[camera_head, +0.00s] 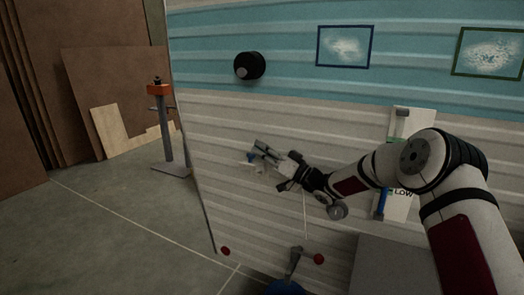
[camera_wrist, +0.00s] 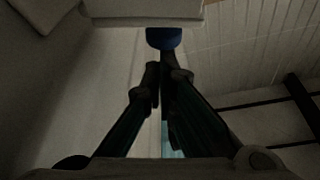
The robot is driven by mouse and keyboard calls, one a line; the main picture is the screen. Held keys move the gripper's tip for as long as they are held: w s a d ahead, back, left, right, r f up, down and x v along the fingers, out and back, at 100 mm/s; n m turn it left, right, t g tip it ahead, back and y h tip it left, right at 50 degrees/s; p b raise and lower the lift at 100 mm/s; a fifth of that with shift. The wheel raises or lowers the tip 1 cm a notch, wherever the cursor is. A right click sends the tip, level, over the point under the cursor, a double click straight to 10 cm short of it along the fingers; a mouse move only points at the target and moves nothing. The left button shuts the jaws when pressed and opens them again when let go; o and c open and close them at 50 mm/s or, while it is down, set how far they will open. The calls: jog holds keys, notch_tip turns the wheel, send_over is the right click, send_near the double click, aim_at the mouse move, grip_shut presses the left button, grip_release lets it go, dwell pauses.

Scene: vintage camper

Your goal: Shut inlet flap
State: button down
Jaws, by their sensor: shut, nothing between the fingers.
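The inlet flap is probably the small grey plate (camera_head: 266,150) tilted out from the camper wall, just beyond my gripper. A small blue part (camera_head: 250,157) shows below its left end. My gripper (camera_head: 283,163) is shut and empty, close to the plate; I cannot tell in this view whether it touches. In the wrist view, a pale block or plate edge (camera_wrist: 145,12) crosses the top with a blue rounded part (camera_wrist: 164,39) under it. The shut fingertips (camera_wrist: 166,66) point at the blue part, touching or very near it. The hinge is hidden.
The ribbed camper wall (camera_head: 215,130) carries a black round fitting (camera_head: 249,66) and two framed pictures (camera_head: 345,46). A white panel with a blue handle (camera_head: 380,203) is behind my arm. Floor at left (camera_head: 90,225) is clear.

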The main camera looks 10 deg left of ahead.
jog(key=shift+s+a+f+n+g+y+b, duration=0.15)
jog(key=shift+s+f+n+g+b, duration=0.1)
jog(key=shift+n+b, duration=0.35)
jog(key=shift+s+a+f+n+g+y+b, duration=0.1)
jog(key=shift+s+f+n+g+y+b, duration=0.1)
jog(key=shift+n+b, duration=0.4)
jog(key=shift+s+n+g+b, duration=0.35)
jog(key=shift+n+b, duration=0.35)
jog(key=shift+n, duration=0.3)
